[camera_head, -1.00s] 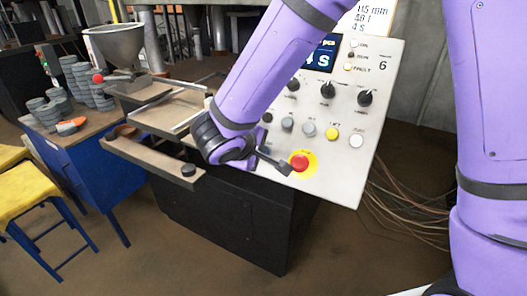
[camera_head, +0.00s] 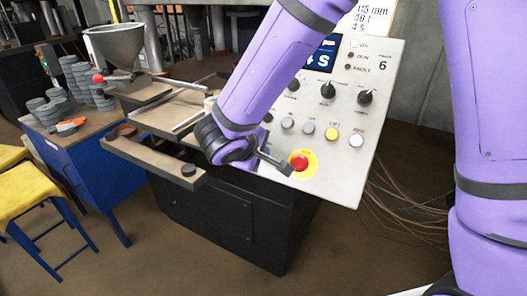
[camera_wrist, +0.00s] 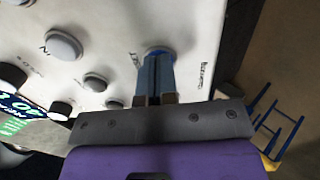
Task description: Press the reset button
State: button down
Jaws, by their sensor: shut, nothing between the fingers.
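The sloped control panel (camera_head: 375,130) is in the middle of the head view. The wrist view shows its white face (camera_wrist: 110,30) close up. There my gripper (camera_wrist: 157,60) is shut and empty, its fingertips at a round button with a bluish rim (camera_wrist: 161,50). The fingers cover most of this button, and I cannot tell whether they press it. Its lettering is too blurred to read surely. In the head view my arm hides this button and my fingertips. A red mushroom button (camera_head: 299,162) on a yellow disc lies just right of my wrist.
Grey, yellow (camera_head: 331,134) and white (camera_head: 356,140) buttons sit above the red one, with black knobs (camera_head: 327,90) and a display (camera_head: 320,59) higher up. A tray arm (camera_head: 150,160) and hopper (camera_head: 115,45) stand left. Cables (camera_head: 400,210) lie right.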

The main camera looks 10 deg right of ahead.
jog(key=v, duration=0.8)
dwell(0.8)
jog(key=s+d+r+m+y, duration=0.2)
jog(key=s+d+r+m, duration=0.1)
jog(key=d, duration=0.5)
jog(key=s+d+r+m+g+y, duration=0.1)
jog(key=s+d+r+m+y, duration=0.1)
jog(key=s+d+r+m, duration=0.2)
jog(key=s+d+r+m+g+y, duration=0.1)
jog(key=s+d+r+m+y, duration=0.1)
jog(key=s+d+r, duration=0.4)
jog(key=s+d+m, duration=0.1)
jog(key=s+d, duration=0.3)
jog(key=d, duration=0.3)
jog(key=shift+d+r, duration=0.2)
jog(key=shift+d, duration=0.2)
jog(key=shift+g, duration=0.3)
dwell(1.9)
